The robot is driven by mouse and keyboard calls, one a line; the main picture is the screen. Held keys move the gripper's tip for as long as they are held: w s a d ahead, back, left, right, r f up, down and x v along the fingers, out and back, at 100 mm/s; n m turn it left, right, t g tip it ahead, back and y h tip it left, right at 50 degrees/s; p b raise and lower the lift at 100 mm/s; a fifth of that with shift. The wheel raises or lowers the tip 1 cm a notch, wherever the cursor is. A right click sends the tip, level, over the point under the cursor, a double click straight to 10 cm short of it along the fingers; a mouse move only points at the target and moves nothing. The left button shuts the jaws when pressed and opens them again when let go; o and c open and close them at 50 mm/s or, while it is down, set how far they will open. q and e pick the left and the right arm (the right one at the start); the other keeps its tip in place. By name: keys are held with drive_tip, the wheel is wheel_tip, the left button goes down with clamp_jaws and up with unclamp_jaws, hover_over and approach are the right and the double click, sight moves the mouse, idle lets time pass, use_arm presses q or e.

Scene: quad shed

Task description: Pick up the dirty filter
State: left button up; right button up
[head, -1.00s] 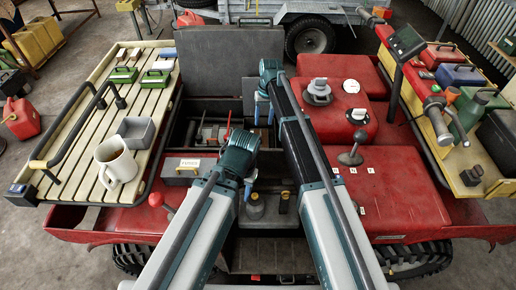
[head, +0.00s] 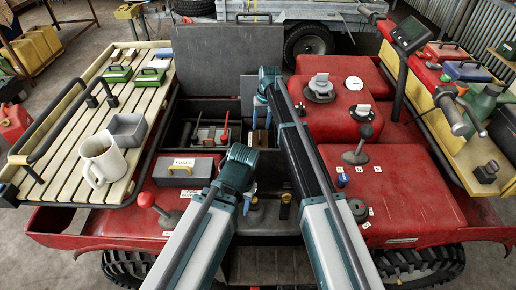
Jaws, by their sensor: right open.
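I cannot make out a dirty filter for certain in the head view. An open dark bay (head: 182,133) lies in the middle of the red quad, with small red-handled parts (head: 208,134) inside it. My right gripper (head: 262,112) is open at the far right part of this bay, pointing down, with nothing seen between its fingers. My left gripper (head: 248,204) hangs at the near edge of the bay, mostly hidden behind its own wrist. Whether it is open or shut does not show. My arms hide part of the bay.
A slatted rack (head: 62,165) on the left holds a white mug (head: 103,162), a grey open box (head: 126,131) and green-topped cases (head: 149,76). A labelled fuse box (head: 184,171) stands left of my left wrist. An upright grey panel (head: 228,57) stands behind the bay. Red covers with knobs (head: 355,157) fill the right.

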sight(260, 138)
use_arm(q)
drive_tip(key=shift+f+b, duration=0.55)
drive_tip(key=shift+f, duration=0.55)
use_arm(e)
drive_tip(key=shift+a+f, duration=0.15)
drive_tip(key=shift+f, duration=0.95)
use_arm(q)
drive_tip(key=shift+f, duration=0.1)
use_arm(e)
drive_tip(key=shift+f, duration=0.1)
wheel_tip(260, 138, down, 5)
drive_tip(key=b, duration=0.5)
drive_tip(key=shift+s+f, duration=0.1)
use_arm(q)
wheel_tip(260, 138, down, 5)
use_arm(e)
clamp_jaws()
